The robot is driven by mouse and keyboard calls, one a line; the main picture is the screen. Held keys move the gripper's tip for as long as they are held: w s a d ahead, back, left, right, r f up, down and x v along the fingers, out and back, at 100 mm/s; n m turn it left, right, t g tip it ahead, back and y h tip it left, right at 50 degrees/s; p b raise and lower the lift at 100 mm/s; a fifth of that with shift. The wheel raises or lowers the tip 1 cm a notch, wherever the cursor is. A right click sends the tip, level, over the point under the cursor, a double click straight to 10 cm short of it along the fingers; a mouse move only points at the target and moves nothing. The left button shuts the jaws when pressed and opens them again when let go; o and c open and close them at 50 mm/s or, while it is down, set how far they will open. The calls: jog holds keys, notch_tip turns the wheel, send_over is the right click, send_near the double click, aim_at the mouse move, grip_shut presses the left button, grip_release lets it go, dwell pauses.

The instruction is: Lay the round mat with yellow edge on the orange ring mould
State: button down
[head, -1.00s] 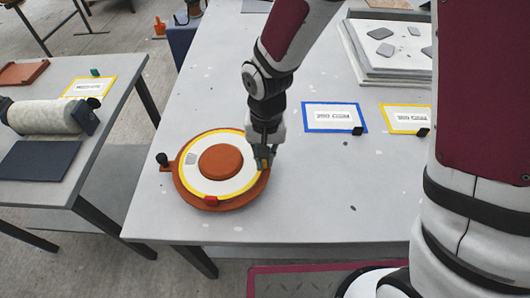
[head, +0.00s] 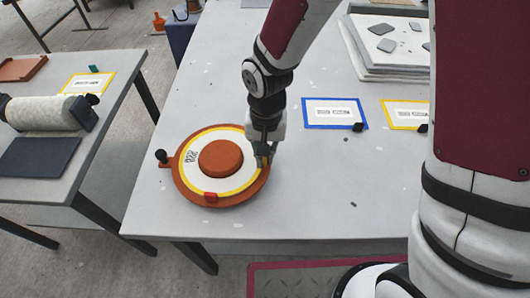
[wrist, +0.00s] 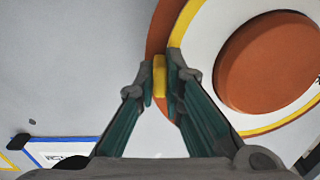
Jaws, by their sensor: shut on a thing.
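The round mat (head: 229,185) is white with a yellow edge and lies around the raised centre of the orange ring mould (head: 180,190). It looks flat, with the mould's rim showing outside the yellow edge; a small gap beneath cannot be ruled out. In the wrist view the mat (wrist: 206,50) curves around the round orange centre, and the mould's rim (wrist: 163,28) shows outside it. My gripper (head: 265,160) is at the mat's right edge, shut on its yellow tab (wrist: 159,80). The fingers hide part of the edge there.
A red tab (head: 210,197) is at the mat's front edge. A dark knob (head: 161,156) stands at the mould's left. Blue-edged (head: 334,113) and yellow-edged (head: 405,113) cards lie to the right. Stacked boards (head: 385,68) stand behind. The table's front right is clear.

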jog(key=c, duration=1.6)
grip_release()
notch_tip(320, 180, up, 12)
jog(key=s+d+r+t, duration=0.2)
jog(key=s+d+r, duration=0.4)
jog(key=d+r, duration=0.45)
jog(key=s+d+r+n+t, duration=0.1)
jog(key=s+d+r+t, duration=0.1)
jog(key=s+d, duration=0.6)
jog(key=shift+s+r+p, duration=0.4)
jog(key=shift+s+r, duration=0.45)
